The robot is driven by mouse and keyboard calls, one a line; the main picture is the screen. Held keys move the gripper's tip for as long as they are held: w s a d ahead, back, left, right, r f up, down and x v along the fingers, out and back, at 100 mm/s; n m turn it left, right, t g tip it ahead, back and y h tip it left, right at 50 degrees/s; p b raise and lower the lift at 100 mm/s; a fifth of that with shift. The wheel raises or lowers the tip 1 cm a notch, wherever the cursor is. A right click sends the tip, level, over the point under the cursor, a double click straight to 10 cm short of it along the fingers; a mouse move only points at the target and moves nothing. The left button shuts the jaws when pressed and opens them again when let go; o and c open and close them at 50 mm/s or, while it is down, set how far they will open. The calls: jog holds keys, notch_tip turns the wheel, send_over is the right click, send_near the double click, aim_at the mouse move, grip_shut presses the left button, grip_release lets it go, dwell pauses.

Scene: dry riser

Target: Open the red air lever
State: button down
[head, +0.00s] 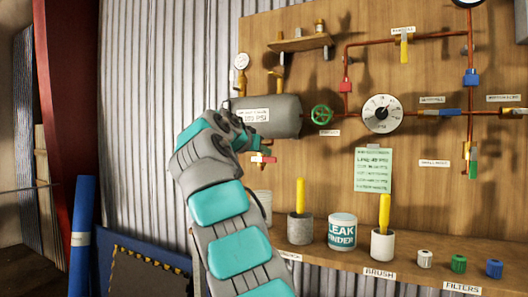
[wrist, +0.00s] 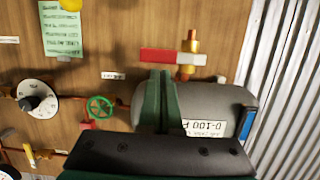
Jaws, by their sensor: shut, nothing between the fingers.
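The red air lever (wrist: 158,55) lies across the top of the wrist view, with a pale end at its right on a brass valve (wrist: 191,45). The lever also shows in the head view (head: 269,160), below the grey tank (head: 285,117). My gripper (wrist: 161,73) is shut and empty. Its green fingertips appear close to the lever's red part in the wrist view; I cannot tell whether they touch it. In the head view my arm hides part of the tank and the area left of the lever.
A green handwheel (head: 321,115) and a dial gauge (head: 381,113) sit on the board right of the tank. Below, a shelf holds a grey cup (head: 300,229), a leak finder tub (head: 342,232) and a white brush cup (head: 382,245). A green note (head: 373,170) hangs above them.

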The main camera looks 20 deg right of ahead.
jog(key=shift+s+d+f+m+t+y+b, duration=0.15)
jog(key=shift+f+m+t+y+b, duration=0.25)
jog(key=shift+m+b, duration=0.6)
dwell(0.4)
jog(key=shift+f+b, duration=0.45)
jog(key=shift+b, duration=0.2)
notch_tip(320, 180, down, 6)
jog(key=w+a+m+t+b, duration=0.1)
jog(key=m+b, duration=0.3)
jog(key=b, duration=0.1)
jog(key=shift+w+r, duration=0.15)
jog(key=shift+w, duration=0.1)
jog(key=shift+w+a, duration=0.15)
jog(key=shift+a, duration=0.05)
dwell(0.5)
jog(key=shift+b, duration=0.3)
